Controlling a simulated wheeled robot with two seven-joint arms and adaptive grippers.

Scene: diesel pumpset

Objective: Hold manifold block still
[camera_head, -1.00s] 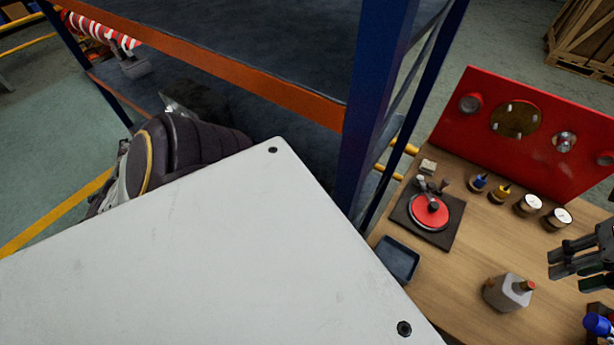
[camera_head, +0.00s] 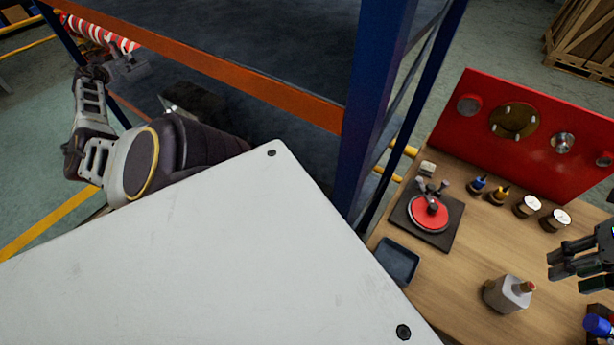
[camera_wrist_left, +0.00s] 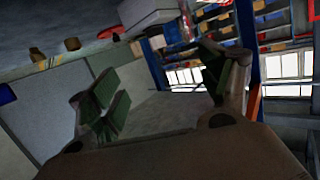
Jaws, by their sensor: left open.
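I cannot make out a manifold block in either view. My left gripper (camera_head: 80,120) is at the left of the head view, beyond the white panel and in front of the shelf rack. In the left wrist view the left gripper (camera_wrist_left: 163,98) has its fingers wide apart with nothing between them. My right gripper (camera_head: 578,258) is at the right edge of the head view, partly cut off, above the wooden bench. Whether its fingers are apart is unclear.
A blue and orange rack (camera_head: 240,85) stands behind the white panel (camera_head: 200,270). A red panel (camera_head: 510,150) stands behind.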

